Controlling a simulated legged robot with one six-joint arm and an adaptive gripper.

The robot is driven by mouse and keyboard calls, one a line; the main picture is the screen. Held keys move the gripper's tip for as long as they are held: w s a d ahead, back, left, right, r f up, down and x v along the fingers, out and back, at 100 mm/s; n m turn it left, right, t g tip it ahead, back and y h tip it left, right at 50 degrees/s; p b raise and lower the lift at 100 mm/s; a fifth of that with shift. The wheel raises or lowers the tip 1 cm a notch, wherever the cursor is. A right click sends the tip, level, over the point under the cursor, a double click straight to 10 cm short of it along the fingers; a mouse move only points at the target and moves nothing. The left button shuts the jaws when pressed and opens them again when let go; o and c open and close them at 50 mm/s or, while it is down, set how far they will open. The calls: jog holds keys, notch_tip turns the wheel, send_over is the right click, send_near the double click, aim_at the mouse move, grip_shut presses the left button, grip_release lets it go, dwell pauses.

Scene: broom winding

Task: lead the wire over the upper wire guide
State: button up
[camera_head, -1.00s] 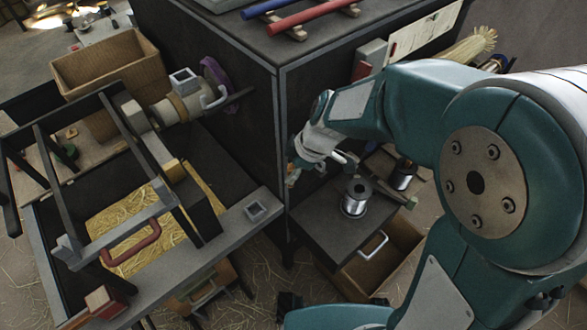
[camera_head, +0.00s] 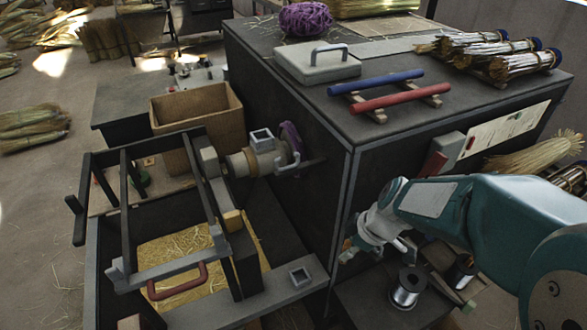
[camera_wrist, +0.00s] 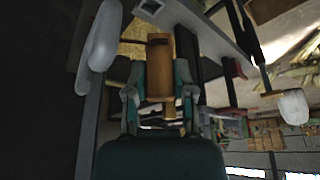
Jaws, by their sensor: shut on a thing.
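My gripper (camera_wrist: 160,95) is shut on a tan wooden handle (camera_wrist: 160,60) in the wrist view. In the head view my gripper (camera_head: 362,240) is beside the front corner of the dark cabinet, above the shelf with the spools. A spool of silvery wire (camera_head: 408,288) stands upright on that shelf, and a second spool (camera_head: 461,270) stands behind it to the right. I cannot make out the wire's run between spool and handle. I cannot identify the upper wire guide for certain. A pale rounded grey part (camera_wrist: 103,35) stands close left of the gripper in the wrist view.
The dark cabinet (camera_head: 290,180) has a blue bar (camera_head: 375,82) and a red bar (camera_head: 388,97) on top. Left of it is the winding machine with a grey clamp (camera_head: 262,140), a dark frame and a red handle (camera_head: 178,283). A cardboard box (camera_head: 195,115) stands behind.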

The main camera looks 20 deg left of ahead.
notch_tip(320, 180, up, 3)
jog(key=shift+a+f, duration=0.1)
jog(key=s+a, duration=0.2)
jog(key=a, duration=0.6)
notch_tip(320, 180, up, 24)
jog(key=w+a, duration=0.1)
jog(key=a, duration=0.2)
jog(key=w+a, duration=0.8)
jog(key=a, duration=0.2)
notch_tip(320, 180, down, 6)
jog(key=shift+a+f, duration=0.15)
jog(key=shift+a, duration=0.05)
dwell(1.5)
